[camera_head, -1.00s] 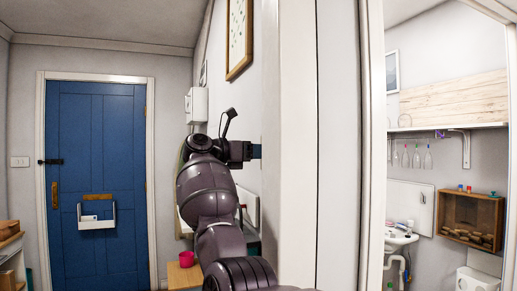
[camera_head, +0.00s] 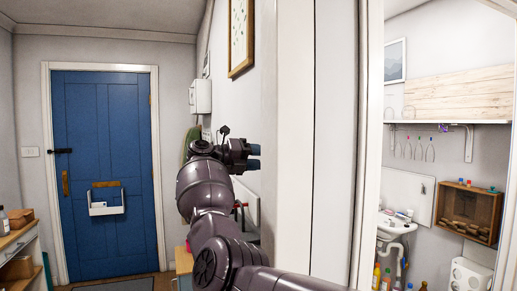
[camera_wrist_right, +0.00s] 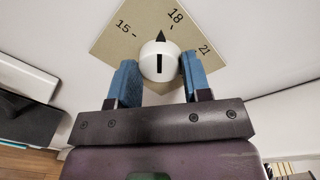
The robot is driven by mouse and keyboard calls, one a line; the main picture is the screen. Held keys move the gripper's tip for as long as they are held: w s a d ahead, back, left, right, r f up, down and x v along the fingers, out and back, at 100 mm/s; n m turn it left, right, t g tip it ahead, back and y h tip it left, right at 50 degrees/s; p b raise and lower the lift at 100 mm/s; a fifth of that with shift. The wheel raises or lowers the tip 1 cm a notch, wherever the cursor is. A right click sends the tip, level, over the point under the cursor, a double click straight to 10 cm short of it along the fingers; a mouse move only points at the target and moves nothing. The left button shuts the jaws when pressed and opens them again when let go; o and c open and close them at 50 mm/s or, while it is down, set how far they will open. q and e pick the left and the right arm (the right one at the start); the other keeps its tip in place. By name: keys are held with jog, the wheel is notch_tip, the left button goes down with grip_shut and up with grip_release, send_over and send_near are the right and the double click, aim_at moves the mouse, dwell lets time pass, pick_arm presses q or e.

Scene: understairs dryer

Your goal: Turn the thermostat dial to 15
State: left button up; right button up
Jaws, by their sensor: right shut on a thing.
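The thermostat dial (camera_wrist_right: 159,62) is a round white knob with a black slot and a black pointer, on a tan plate (camera_wrist_right: 106,43) marked 15, 18 and 21. The pointer stands between 15 and 18, nearer 18. My right gripper (camera_wrist_right: 159,66) has its blue fingers on either side of the knob and is shut on it. In the head view my right gripper (camera_head: 254,157) is at the wall beyond the white door frame, and the dial is hidden there. My left gripper is not in view.
The white door frame (camera_head: 293,150) stands close on the right of my arm. A white box (camera_head: 200,96) and a framed picture (camera_head: 240,38) hang on the same wall. A blue door (camera_head: 108,150) is at the back. A shelf unit (camera_head: 18,245) stands at left.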

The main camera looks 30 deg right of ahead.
pick_arm(q)
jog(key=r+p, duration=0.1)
jog(key=p, duration=0.1)
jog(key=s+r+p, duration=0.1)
jog(key=p, duration=0.1)
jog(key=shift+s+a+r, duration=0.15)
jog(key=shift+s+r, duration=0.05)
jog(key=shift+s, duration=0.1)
pick_arm(e)
jog(key=n+g, duration=0.1)
jog(key=n, duration=0.7)
jog(key=shift+f, duration=0.1)
jog(key=shift+n, duration=0.3)
jog(key=o, duration=0.9)
